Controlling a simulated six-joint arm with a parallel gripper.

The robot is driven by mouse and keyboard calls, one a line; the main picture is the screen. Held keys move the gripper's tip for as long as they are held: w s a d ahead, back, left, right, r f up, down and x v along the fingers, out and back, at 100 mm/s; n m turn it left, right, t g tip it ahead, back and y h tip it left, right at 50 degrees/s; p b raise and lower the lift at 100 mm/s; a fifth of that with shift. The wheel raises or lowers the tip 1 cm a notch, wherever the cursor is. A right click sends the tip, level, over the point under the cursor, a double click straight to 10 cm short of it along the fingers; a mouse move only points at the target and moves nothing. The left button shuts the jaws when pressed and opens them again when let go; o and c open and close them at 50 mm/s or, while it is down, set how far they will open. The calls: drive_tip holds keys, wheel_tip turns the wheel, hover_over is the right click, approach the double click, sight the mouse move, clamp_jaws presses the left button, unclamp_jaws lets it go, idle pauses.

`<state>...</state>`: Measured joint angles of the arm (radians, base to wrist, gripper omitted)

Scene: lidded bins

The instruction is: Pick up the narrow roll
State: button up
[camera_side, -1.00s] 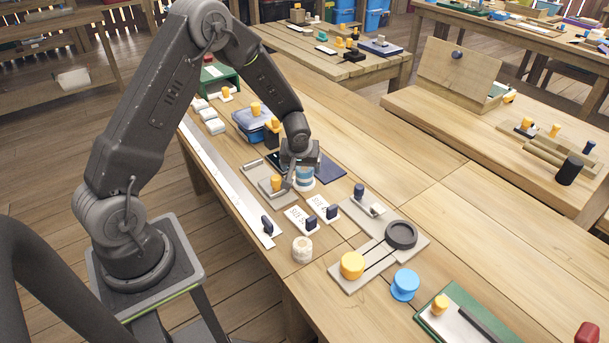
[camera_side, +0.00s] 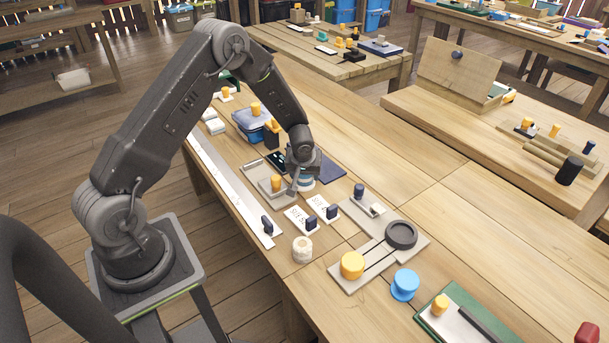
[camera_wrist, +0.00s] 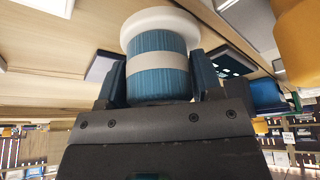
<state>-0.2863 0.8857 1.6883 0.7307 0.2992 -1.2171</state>
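A blue-ribbed roll (camera_wrist: 158,83) with a pale middle band and a white disc-shaped end stands between my gripper's (camera_wrist: 160,80) fingers in the wrist view. One finger is on each side, close against it with no clear gap. I cannot tell whether they press on it. In the side view my gripper (camera_side: 303,176) is low over the table around this roll (camera_side: 307,184), which is mostly hidden. A small cream roll (camera_side: 302,249) with a hole stands apart, nearer the table's front edge.
A grey tray with an orange knob (camera_side: 276,184) is just left of my gripper. A dark blue panel (camera_side: 330,168) lies right behind it. White labelled cards with dark knobs (camera_side: 322,209) lie in front. A blue box (camera_side: 247,122) stands behind.

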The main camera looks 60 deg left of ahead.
drive_tip(key=c, duration=0.5)
drive_tip(key=shift+r, duration=0.1)
